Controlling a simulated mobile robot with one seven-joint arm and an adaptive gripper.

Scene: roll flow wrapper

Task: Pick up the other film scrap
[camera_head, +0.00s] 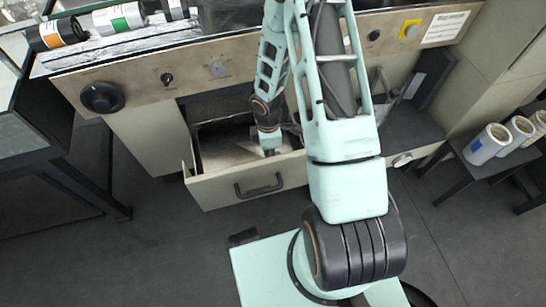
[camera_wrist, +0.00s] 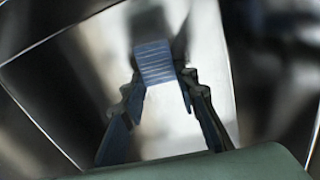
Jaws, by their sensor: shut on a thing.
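My gripper (camera_head: 270,150) reaches down into the open drawer (camera_head: 262,188) under the machine's front. In the wrist view my gripper (camera_wrist: 161,88) has its two dark fingers closed in on a small blue-grey, ridged, roughly square piece, the film scrap (camera_wrist: 153,62). The scrap sits at the fingertips, over a pale, shiny surface. I cannot tell whether it touches that surface. In the head view the scrap is too small or hidden to make out.
The drawer walls stand close around my gripper. The machine's front panel (camera_head: 130,78) with a black knob (camera_head: 103,97) is above the drawer. Film rolls (camera_head: 57,33) lie at the top left. White rolls (camera_head: 487,144) stand on a dark stand at the right.

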